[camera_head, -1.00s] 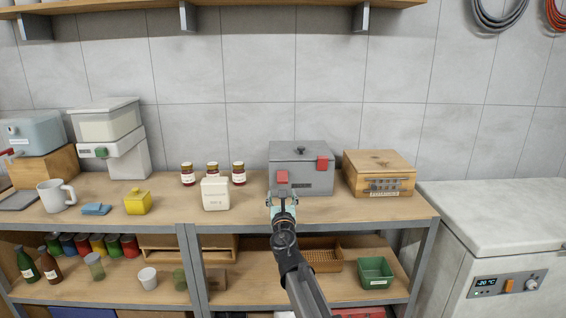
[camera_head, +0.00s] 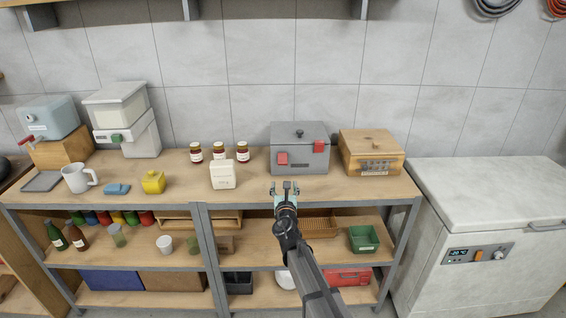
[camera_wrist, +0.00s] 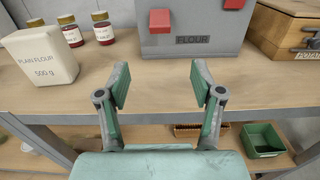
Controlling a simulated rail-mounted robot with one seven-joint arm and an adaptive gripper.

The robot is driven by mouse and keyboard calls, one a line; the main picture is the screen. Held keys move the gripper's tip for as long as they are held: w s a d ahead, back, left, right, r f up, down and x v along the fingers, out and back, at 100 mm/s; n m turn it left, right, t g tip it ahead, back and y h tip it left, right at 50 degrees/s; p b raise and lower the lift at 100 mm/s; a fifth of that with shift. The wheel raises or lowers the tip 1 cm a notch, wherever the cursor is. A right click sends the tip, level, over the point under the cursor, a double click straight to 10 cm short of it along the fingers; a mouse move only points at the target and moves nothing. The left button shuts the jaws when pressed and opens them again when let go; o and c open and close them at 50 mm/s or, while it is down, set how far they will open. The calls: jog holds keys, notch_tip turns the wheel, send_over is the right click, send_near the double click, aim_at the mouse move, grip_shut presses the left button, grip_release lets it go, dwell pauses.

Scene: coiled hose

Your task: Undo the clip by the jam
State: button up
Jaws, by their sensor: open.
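A grey metal box (camera_head: 300,135) labelled flour stands on the upper shelf, with two red clips on its front. The left red clip (camera_head: 282,158) is on the side nearer the jam jars and sits lower than the right red clip (camera_head: 318,146). Both also show at the top of the wrist view, left (camera_wrist: 160,20) and right (camera_wrist: 233,4). Three jam jars (camera_head: 218,151) stand left of the box. My gripper (camera_head: 286,187) is open and empty in front of the box, apart from both clips; its two fingers (camera_wrist: 159,88) show in the wrist view.
A plain flour packet (camera_head: 223,176) stands left of my gripper, in front of the jars. A wooden box (camera_head: 370,145) stands close on the grey box's right. The shelf's front edge (camera_wrist: 160,117) runs under my fingers. Bare shelf top lies before the grey box.

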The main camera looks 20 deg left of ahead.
aim_at(283, 164)
jog(key=p+x, duration=0.4)
jog(key=x, duration=1.2)
jog(key=shift+r, duration=0.1)
jog(key=shift+c, duration=0.4)
jog(key=c, duration=1.1)
